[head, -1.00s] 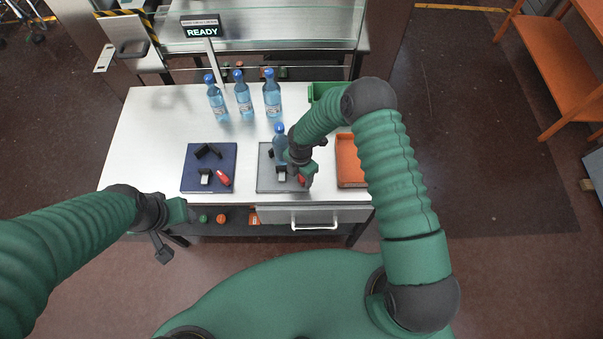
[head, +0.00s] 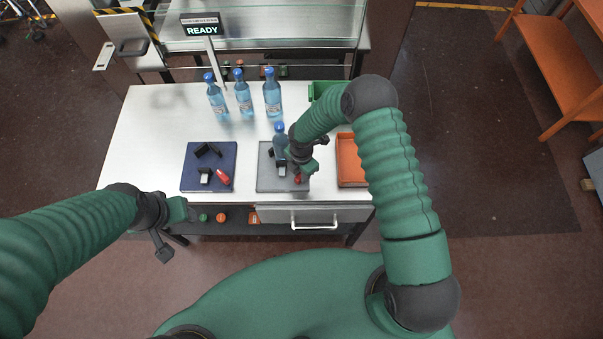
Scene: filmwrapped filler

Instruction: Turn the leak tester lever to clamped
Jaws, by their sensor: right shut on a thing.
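A grey plate (head: 266,184) on the table bears a dark clamp fixture with a pale block (head: 282,170), a blue-capped bottle (head: 280,140) and a red lever (head: 298,179). My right gripper (head: 300,173) is over the plate's right side, shut on the red lever, and covers much of it. The lever's exact angle is hard to read. A blue plate (head: 190,183) to the left bears a similar black fixture (head: 208,151) and a red lever (head: 223,177). My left gripper (head: 188,211) is off the table's front left edge, away from both plates; its jaw opening is unclear.
Several blue bottles (head: 243,98) stand at the back of the table beside a sign (head: 202,30) reading READY. An orange tray (head: 350,163) is right of the grey plate, with a green bin (head: 316,92) behind. A drawer (head: 330,214) is below the front edge.

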